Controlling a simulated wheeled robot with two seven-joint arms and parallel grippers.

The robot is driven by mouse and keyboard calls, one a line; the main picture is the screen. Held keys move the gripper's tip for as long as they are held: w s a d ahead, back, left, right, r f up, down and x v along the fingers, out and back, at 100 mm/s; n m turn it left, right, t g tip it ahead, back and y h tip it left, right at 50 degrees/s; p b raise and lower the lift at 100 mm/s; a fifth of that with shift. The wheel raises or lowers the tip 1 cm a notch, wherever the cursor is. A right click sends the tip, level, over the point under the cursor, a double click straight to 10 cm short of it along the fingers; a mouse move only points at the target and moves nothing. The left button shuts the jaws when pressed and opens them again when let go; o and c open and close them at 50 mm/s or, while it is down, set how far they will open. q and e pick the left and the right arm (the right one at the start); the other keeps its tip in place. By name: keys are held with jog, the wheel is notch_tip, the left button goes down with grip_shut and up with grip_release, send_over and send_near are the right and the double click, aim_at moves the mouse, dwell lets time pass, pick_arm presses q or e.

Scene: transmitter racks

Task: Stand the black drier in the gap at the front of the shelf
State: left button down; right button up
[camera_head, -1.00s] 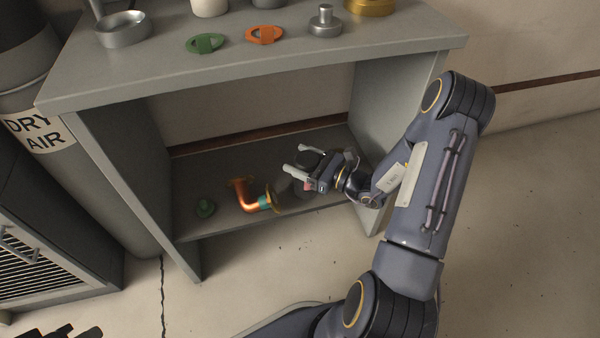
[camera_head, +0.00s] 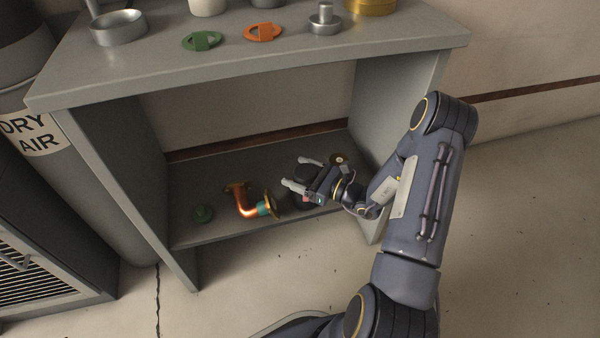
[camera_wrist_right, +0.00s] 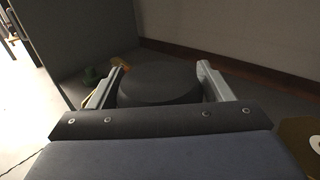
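The black drier (camera_wrist_right: 158,82) is a dark round-topped cylinder. In the wrist view it sits between the two pale fingers of my right gripper (camera_wrist_right: 160,84), with a finger close against each side. In the head view my right gripper (camera_head: 303,173) reaches into the rack from the right and holds the drier above or on the front part of the lower shelf (camera_head: 225,229). The drier's foot is largely hidden, so I cannot tell whether it touches the board. The drier is just right of a copper elbow pipe (camera_head: 243,203). My left gripper is out of view.
A brass-coloured disc piece (camera_head: 338,159) lies behind my gripper. The rack's side panels (camera_head: 385,110) and top (camera_head: 250,60) bound the opening. Several parts stand on top.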

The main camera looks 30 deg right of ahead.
jog(key=shift+o, duration=1.1)
jog(key=shift+r, duration=0.25)
jog(key=p+v, duration=0.3)
jog(key=v, duration=0.8)
jog(key=s+a+r+n+g+y, duration=0.2)
jog(key=s+a+r+n+g, duration=0.1)
jog(key=a+r+n+g, duration=0.3)
jog(key=s+a+r+n+g+y, duration=0.25)
jog(key=a+r+n+g, duration=0.25)
jog(key=a+r+n, duration=0.35)
jog(key=s+r+n+t+h, duration=0.1)
jog(key=s+r+n+h, duration=0.3)
jog(key=s+n+h, duration=0.6)
jog(key=s+n, duration=0.1)
jog(key=n, duration=0.2)
jog(key=shift+s+a+r+n, duration=0.35)
jog(key=shift+s+a+r, duration=0.05)
